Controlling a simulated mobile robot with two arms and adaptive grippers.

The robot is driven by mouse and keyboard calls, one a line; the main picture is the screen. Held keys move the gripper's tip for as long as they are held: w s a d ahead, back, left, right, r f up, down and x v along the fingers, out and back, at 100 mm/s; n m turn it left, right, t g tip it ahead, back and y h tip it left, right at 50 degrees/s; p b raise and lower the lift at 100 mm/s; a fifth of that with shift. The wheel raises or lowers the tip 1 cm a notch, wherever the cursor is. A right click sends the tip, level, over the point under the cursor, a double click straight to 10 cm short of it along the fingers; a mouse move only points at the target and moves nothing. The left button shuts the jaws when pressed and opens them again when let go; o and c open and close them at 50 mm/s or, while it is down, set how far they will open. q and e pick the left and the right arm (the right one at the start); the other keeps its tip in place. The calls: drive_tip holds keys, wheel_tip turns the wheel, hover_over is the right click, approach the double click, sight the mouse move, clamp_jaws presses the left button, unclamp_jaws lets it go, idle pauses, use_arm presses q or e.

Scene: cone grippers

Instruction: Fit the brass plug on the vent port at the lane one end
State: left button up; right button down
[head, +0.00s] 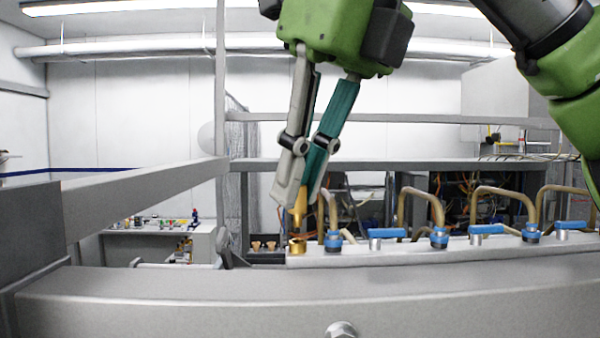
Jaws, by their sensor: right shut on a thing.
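The brass plug (299,220) is held between the fingertips of my right gripper (301,197), which comes down from above and is shut on it. The plug is roughly upright and narrows toward the bottom. Directly below it, a short brass fitting (297,247), which looks like the vent port, stands at the left end of a pale rail (340,257). The plug's lower end is at or just above this fitting; I cannot tell whether they touch. The fingers hide the plug's upper part. My left gripper is not in view.
Along the rail to the right are several blue-collared fittings (439,238) with tan hoses (420,195), and blue-handled pieces (386,232). A grey beam (180,300) crosses the front. A dark tray (266,250) with small copper-coloured pieces lies left of the rail.

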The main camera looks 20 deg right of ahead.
drive_tip(key=shift+f+b, duration=1.05)
drive_tip(key=shift+f, duration=0.2)
idle(1.0)
drive_tip(key=c, duration=2)
unclamp_jaws()
drive_tip(key=shift+a, duration=0.15)
drive_tip(key=shift+o, duration=1.4)
drive_tip(key=shift+a, duration=0.15)
drive_tip(key=shift+r, duration=0.15)
